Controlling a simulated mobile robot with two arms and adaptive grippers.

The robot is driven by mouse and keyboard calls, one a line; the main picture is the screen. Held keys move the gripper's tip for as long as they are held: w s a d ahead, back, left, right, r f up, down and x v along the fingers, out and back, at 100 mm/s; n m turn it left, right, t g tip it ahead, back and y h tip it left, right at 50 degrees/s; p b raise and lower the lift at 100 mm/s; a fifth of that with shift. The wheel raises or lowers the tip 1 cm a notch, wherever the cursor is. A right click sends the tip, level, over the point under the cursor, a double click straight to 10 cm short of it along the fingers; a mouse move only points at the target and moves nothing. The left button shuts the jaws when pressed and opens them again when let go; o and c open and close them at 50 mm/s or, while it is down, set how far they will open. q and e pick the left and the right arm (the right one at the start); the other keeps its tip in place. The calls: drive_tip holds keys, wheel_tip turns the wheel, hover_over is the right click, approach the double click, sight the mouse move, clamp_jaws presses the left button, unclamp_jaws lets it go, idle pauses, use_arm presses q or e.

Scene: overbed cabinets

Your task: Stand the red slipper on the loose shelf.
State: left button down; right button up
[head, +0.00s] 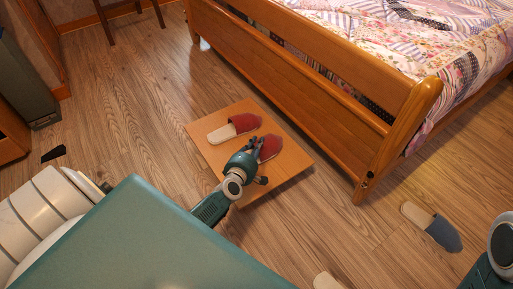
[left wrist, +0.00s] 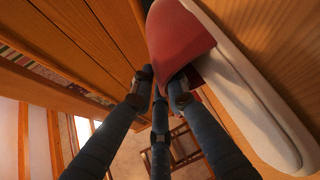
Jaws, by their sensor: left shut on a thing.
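The loose shelf (head: 290,173), a flat wooden board, lies on the floor beside the bed. Two red slippers with pale soles are over it: one (head: 234,128) lies on it at the far side, and the other (head: 269,148) is at my left gripper (head: 259,157), partly hidden by it. The left fingers are shut on this nearer slipper. Whether it touches the board is unclear. In the left wrist view, a red slipper (left wrist: 235,85) shows large beside the left gripper (left wrist: 160,85). My right gripper is out of view; only part of that arm shows.
The wooden bed (head: 290,85) stands just beyond the board. A blue slipper (head: 433,227) lies on the floor at right, and a pale slipper end (head: 326,282) shows at the bottom edge. Chair legs (head: 130,12) stand far back. The floor left of the board is mostly clear.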

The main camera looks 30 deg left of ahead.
use_arm(q)
drive_tip(key=c, duration=1.7)
unclamp_jaws()
